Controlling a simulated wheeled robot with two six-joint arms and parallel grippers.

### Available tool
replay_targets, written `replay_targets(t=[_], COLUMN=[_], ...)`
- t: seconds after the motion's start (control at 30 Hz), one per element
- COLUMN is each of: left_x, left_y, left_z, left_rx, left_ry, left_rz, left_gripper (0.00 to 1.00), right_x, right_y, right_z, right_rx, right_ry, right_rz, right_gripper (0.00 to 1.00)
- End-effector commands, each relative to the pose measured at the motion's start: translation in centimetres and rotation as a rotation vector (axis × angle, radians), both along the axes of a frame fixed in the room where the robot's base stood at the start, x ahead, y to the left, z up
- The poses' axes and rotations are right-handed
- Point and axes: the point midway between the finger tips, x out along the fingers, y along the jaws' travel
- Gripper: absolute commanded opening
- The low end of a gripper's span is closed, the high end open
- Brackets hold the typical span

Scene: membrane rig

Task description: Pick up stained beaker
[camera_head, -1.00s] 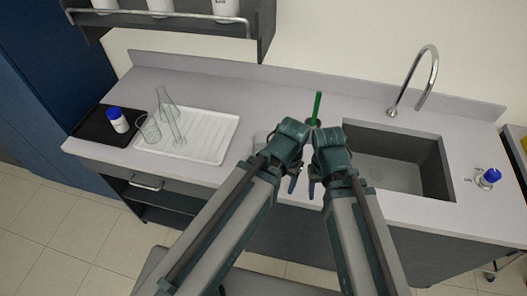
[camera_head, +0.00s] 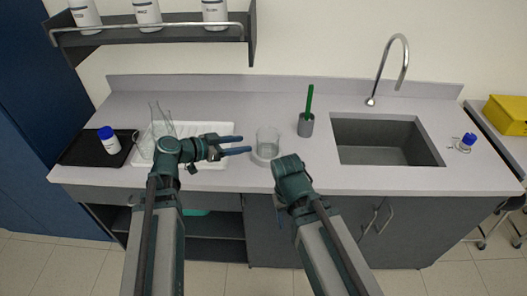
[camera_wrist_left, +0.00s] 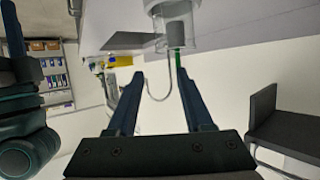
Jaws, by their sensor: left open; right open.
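A clear glass beaker (camera_head: 267,140) with a faint greyish tint low down stands on the counter at a pale round base (camera_head: 262,161), right of the drying tray. It also shows upside down at the top of the left wrist view (camera_wrist_left: 178,25). Whether it is stained is too small to tell. My left gripper (camera_head: 241,145) points right at the beaker, just left of it, with empty, parted fingers. They also show in the wrist view (camera_wrist_left: 160,79), with the beaker beyond their tips. My right gripper (camera_head: 279,218) is in front of the counter edge, pointing down, its fingers mostly hidden.
A white drying tray (camera_head: 215,130) with glassware (camera_head: 160,118) lies behind my left wrist. A black tray (camera_head: 78,150) holds a blue-capped bottle (camera_head: 109,139). A grey cup with a green brush (camera_head: 306,125) stands behind right, near the sink (camera_head: 385,140). A shelf (camera_head: 150,38) hangs above.

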Motion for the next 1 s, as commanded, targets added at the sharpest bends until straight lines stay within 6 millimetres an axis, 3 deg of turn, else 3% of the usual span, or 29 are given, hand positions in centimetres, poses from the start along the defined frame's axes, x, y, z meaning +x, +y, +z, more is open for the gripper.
replay_targets(t=[0.43, 0.83, 1.0], left_x=[4.1, 4.8, 5.8], left_y=[-5.5, -6.5, -7.8], left_z=[-3.1, -3.4, -4.2], left_rx=[0.001, 0.001, 0.002], left_ry=[0.003, 0.005, 0.004], left_rz=[-0.005, -0.002, -0.004], left_gripper=[0.51, 0.51, 0.51], right_x=[0.0, 0.0, 0.0], right_y=[0.0, 0.0, 0.0], right_z=[-3.0, -3.4, -4.1], right_rx=[0.0, 0.0, 0.0], right_ry=[0.0, 0.0, 0.0], right_rz=[0.0, 0.0, 0.0], right_gripper=[0.58, 0.58, 0.58])
